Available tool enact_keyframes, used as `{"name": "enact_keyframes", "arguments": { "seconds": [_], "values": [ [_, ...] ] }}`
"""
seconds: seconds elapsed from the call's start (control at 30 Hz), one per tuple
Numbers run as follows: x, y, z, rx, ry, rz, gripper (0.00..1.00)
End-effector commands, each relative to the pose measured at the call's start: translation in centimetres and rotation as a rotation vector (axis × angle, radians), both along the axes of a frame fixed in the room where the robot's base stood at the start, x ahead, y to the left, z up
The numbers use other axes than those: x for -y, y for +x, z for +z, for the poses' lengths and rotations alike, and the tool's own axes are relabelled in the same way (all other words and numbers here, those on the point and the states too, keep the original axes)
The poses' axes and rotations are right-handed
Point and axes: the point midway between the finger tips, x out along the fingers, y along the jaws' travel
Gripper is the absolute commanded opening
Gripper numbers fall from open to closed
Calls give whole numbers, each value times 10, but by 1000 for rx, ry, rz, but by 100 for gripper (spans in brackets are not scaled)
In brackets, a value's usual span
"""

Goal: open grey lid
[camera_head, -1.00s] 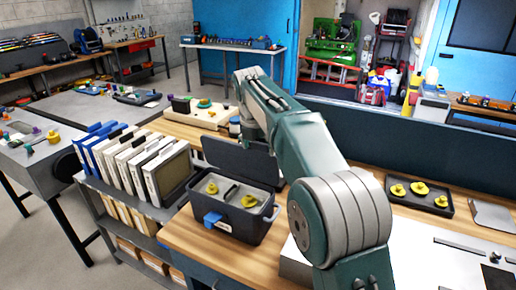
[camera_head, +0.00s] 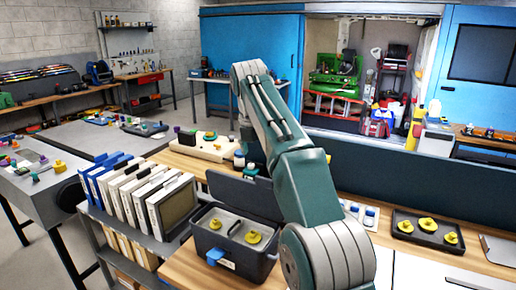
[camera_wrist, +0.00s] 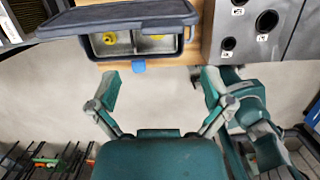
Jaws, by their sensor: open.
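The grey lid (camera_head: 245,194) stands raised at the back of a dark grey box (camera_head: 252,263) on the wooden bench. The box is open, with two yellow pieces (camera_head: 215,224) inside and a blue latch (camera_head: 221,260) on its front. In the wrist view the lid (camera_wrist: 120,16) spans the top of the picture, above the box's open inside. My gripper (camera_wrist: 160,90) is open and empty, its two fingers spread in front of the box and apart from it. My gripper is out of sight in the head view.
Upright binders (camera_head: 140,190) stand on a shelf left of the box. A black tray with yellow pieces (camera_head: 428,230) lies to the right. A panel with round holes (camera_wrist: 240,30) is beside the box in the wrist view. A beige block (camera_head: 205,146) stands behind.

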Motion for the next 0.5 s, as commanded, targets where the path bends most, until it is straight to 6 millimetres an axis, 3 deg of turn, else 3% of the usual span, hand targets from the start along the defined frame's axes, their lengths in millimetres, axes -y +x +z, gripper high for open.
{"name": "enact_keyframes", "arguments": {
  "seconds": [0.5],
  "values": [
    [-2,-5,19,0,0,0,100]
  ]
}}
